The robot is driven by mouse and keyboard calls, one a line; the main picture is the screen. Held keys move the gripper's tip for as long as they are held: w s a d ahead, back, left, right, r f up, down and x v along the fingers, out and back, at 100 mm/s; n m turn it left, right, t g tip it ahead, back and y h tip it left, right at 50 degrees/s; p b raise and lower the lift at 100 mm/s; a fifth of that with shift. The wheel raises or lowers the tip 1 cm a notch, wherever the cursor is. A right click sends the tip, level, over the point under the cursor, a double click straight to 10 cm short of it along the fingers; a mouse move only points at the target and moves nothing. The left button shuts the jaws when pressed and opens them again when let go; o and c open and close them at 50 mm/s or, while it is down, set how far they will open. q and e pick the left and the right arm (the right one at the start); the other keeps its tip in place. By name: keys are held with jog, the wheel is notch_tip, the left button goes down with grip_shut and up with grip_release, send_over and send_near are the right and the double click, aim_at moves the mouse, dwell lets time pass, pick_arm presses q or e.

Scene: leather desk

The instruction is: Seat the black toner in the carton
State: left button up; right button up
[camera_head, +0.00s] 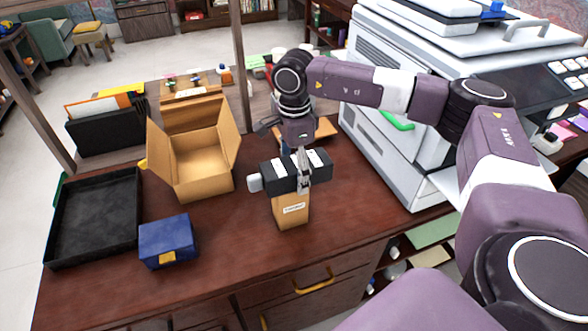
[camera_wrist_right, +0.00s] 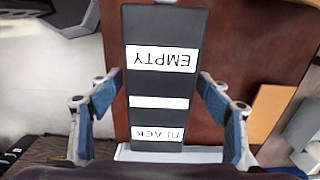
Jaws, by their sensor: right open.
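The black toner (camera_head: 318,160), a long dark block with white labels and a pale end knob, lies level above or on a small brown box (camera_head: 290,212); contact is hard to tell. In the right wrist view the toner (camera_wrist_right: 165,85) shows labels reading "EMPTY" and "BLACK". My right gripper (camera_head: 295,166) is open, pointing down, with one finger on each side of the toner; gaps show beside it in the wrist view. An open, apparently empty cardboard carton (camera_head: 205,183) stands to the left, flaps spread. My left gripper is not in view.
A blue box (camera_head: 168,241) and a black tray (camera_head: 52,245) are at the left of the desk. A black file holder (camera_head: 105,135) stands behind them. A large white printer (camera_head: 385,140) stands at the right. The front middle of the desk is clear.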

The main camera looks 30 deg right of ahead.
jog(key=c, duration=1.3)
jog(key=shift+r, duration=0.1)
jog(key=c, duration=0.4)
